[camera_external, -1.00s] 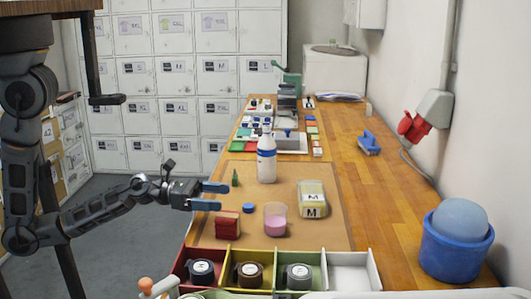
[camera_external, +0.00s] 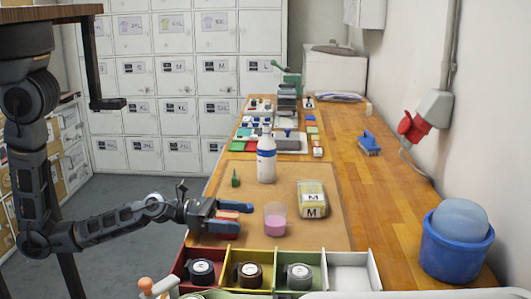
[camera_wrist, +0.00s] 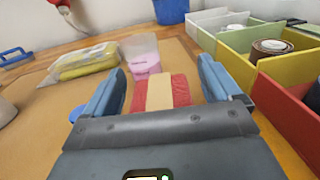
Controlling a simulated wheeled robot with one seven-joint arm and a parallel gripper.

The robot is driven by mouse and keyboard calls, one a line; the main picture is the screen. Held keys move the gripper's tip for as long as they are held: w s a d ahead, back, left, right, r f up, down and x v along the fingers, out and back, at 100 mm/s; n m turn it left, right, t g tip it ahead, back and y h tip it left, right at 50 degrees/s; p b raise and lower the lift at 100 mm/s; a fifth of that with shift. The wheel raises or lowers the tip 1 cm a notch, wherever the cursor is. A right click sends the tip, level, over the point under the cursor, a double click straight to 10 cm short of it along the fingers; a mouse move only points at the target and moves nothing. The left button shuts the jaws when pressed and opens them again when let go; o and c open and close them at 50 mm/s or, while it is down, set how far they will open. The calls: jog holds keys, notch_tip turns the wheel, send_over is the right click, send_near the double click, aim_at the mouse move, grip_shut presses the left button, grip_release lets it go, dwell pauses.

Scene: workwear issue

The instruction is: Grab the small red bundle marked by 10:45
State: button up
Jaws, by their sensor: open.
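The small red bundle (camera_external: 229,214) lies on the brown mat (camera_external: 330,232) near its left front edge, partly hidden by my fingers in the external view. In the wrist view the bundle (camera_wrist: 181,90) is red with a tan band across its middle. My gripper (camera_external: 240,215) is open, with its blue fingers at the bundle. In the wrist view the gripper (camera_wrist: 160,78) has one finger on each side of the bundle; I cannot tell whether they touch it. No time marking is readable on it.
A cup of pink liquid (camera_external: 275,219) stands just right of the bundle. A yellowish pack marked M (camera_external: 312,199) and a white bottle (camera_external: 266,158) stand farther off. Coloured bins (camera_external: 250,275) line the front. A blue bucket (camera_external: 457,250) stands right. Bare wood (camera_external: 385,215) lies right of the mat.

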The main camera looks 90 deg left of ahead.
jog(key=shift+w, duration=0.15)
jog(key=c, duration=1.1)
